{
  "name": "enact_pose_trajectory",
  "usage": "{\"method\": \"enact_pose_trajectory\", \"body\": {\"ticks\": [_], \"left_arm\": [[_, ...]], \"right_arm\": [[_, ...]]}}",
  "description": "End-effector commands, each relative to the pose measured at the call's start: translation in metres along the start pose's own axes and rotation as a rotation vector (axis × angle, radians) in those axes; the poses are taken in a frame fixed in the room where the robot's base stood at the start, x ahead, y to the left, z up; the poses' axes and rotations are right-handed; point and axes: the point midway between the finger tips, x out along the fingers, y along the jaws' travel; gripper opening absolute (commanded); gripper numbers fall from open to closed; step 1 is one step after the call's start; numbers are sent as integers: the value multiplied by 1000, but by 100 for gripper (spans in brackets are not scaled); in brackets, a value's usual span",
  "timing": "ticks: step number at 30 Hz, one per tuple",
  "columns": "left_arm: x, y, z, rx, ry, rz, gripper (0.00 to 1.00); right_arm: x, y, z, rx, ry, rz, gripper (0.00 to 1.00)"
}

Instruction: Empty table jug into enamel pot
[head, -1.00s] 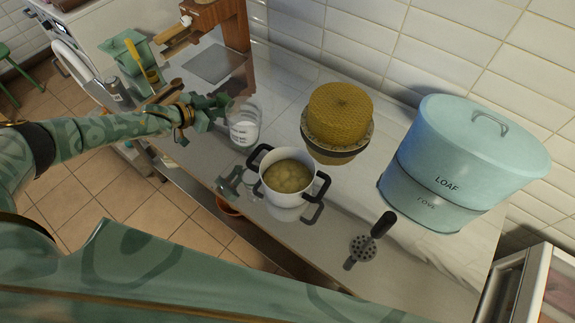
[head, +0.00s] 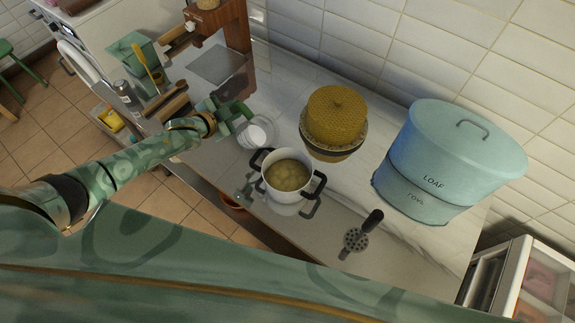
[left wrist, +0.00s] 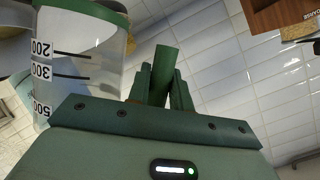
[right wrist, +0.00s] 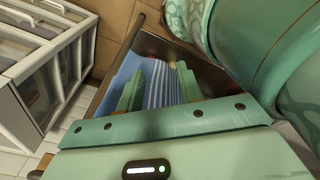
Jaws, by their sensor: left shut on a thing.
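The table jug (head: 258,134) is clear, with white contents, and is beside the enamel pot at its upper left in the head view. In the left wrist view the jug (left wrist: 85,70) shows black scale marks. My left gripper (head: 236,112) is shut on the jug's green handle (left wrist: 161,72). The white enamel pot (head: 281,193) has black handles and yellowish contents and stands upright on the counter. I cannot tell how far the jug is off the counter. My right gripper (right wrist: 160,85) is open and empty, seen only in its wrist view, in front of a blue-and-white striped cloth (right wrist: 163,88).
A yellow woven-look container (head: 336,118) stands behind the pot. A blue bread bin (head: 440,165) stands at the right, and a black-handled perforated utensil (head: 362,232) lies in front. A wooden stand (head: 230,38) and a green device (head: 140,55) are at the upper left.

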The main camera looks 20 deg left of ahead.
Motion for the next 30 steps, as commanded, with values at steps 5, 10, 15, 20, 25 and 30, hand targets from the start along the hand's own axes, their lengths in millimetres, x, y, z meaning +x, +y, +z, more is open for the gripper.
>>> {"method": "enact_pose_trajectory", "body": {"ticks": [5, 10, 15, 20, 25, 30], "left_arm": [[-2, 4, -9, 74, -12, -33, 0], [-4, 5, -14, 139, -27, -60, 0], [-6, 6, -17, 176, -37, -76, 0], [-6, 7, -20, 211, -42, -90, 0], [-8, 8, -23, 246, -50, -106, 0], [-8, 11, -26, 282, -56, -120, 0]], "right_arm": [[1, 0, 0, 0, 0, 0, 36], [3, 0, 0, 0, 0, 0, 36], [6, 0, 1, 0, -1, 0, 36], [9, -1, 1, 0, -1, 0, 36], [11, -1, 1, 1, -1, -1, 36], [16, -2, 2, 1, -1, -2, 36]]}}
